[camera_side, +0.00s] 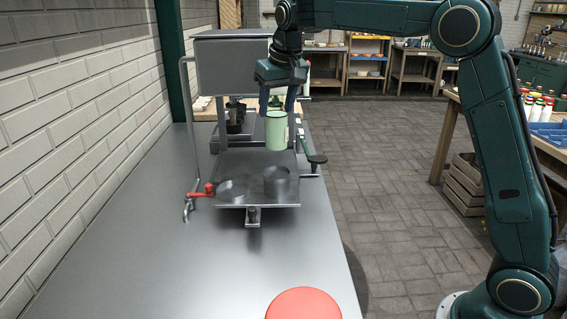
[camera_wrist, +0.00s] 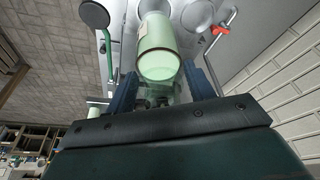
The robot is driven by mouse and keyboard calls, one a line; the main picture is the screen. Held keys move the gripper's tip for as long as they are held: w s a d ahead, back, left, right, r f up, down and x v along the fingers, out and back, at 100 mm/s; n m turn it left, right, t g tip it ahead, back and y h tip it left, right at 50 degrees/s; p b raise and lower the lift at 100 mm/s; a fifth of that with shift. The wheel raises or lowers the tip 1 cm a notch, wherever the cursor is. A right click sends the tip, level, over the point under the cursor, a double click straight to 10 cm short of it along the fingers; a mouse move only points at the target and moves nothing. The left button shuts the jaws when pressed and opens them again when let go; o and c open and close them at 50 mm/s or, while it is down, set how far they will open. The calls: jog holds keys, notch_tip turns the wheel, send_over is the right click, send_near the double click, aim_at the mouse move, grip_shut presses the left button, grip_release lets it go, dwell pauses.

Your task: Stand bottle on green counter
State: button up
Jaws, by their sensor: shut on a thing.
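A pale green bottle (camera_side: 276,131) hangs upright below my gripper (camera_side: 279,105) in the side view, above the grey machine's platform. My gripper is shut on the bottle's upper part. In the wrist view the bottle (camera_wrist: 158,52) points away between the two blue fingers (camera_wrist: 163,92), with a darker ring around it. The bottle's base appears clear of the platform.
The grey machine has a platform (camera_side: 257,204) with two round holders, a red-handled lever (camera_side: 210,188) at left and a dark round knob (camera_side: 317,159) at right. A red disc (camera_side: 303,303) lies at the front. The worktop's front left is clear; a brick wall borders it.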

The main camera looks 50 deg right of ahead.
jog(key=shift+s+a+r, duration=0.15)
jog(key=shift+s+a, duration=0.4)
jog(key=shift+s, duration=0.15)
jog(key=s+a, duration=0.3)
jog(key=s, duration=0.4)
jog(key=s+a, duration=0.3)
jog(key=s, duration=0.5)
notch_tip(320, 180, down, 13)
jog(key=shift+w, duration=0.15)
jog(key=shift+f, duration=2)
jog(key=shift+f, duration=0.25)
jog(key=shift+f, duration=0.35)
